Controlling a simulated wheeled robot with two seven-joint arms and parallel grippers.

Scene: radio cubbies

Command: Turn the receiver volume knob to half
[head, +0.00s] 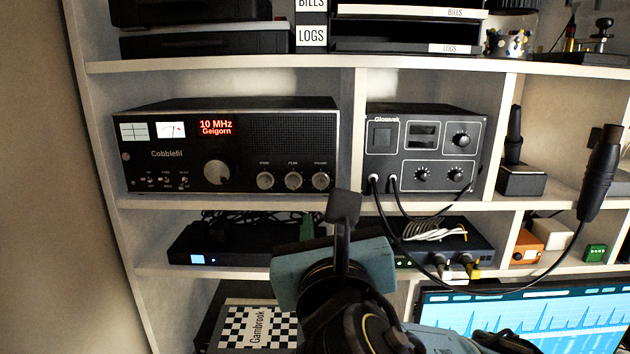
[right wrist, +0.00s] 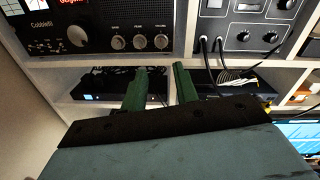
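The receiver (head: 190,160), a black box labelled Cobblefil with a lit red display, stands in the upper left cubby. Its volume knob (head: 321,181) is the rightmost of three small silver knobs at its lower right; the label is small. In the right wrist view the volume knob (right wrist: 161,41) shows just above the fingertips. My right gripper (right wrist: 164,68) has green fingers, apart and with nothing between them, below the knob and not touching it. In the head view, one green finger (head: 307,226) shows and my arm hides the rest. My left gripper is not in view.
A black Glowvek unit (head: 415,150) with cables stands right of the receiver, past a white divider (head: 352,150). A microphone (head: 601,170) hangs at the right. Below the receiver, a dark box (head: 235,240) sits behind the shelf edge (head: 225,203). A monitor (head: 520,310) stands lower right.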

